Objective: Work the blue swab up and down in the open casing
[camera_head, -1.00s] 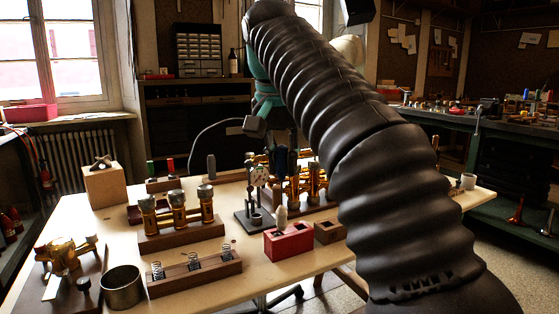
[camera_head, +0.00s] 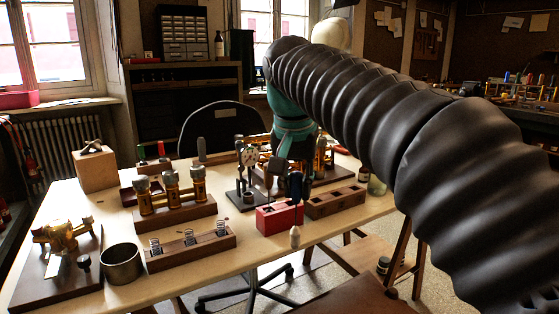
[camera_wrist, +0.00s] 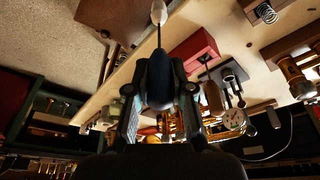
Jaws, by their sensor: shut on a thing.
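My gripper (camera_wrist: 158,90) is shut on the blue swab (camera_wrist: 157,72), holding it by its dark blue handle. The swab's thin shaft and white tip (camera_wrist: 158,12) point away from the fingers. In the head view the blue handle (camera_head: 295,186) hangs upright, with the white tip (camera_head: 295,237) in front of the red block, apart from any casing. Brass casings with grey tops (camera_head: 172,192) stand on a wooden base to the left. More brass casings (camera_head: 325,160) are partly hidden behind my gripper; I cannot tell which casing is open.
The red block (camera_head: 279,218) sits near the table's front edge, beside a wooden block with holes (camera_head: 335,203). A dial gauge (camera_head: 249,156) stands behind. A wooden rack with springs (camera_head: 190,250), a metal cup (camera_head: 121,264) and a brass assembly (camera_head: 62,236) stand left.

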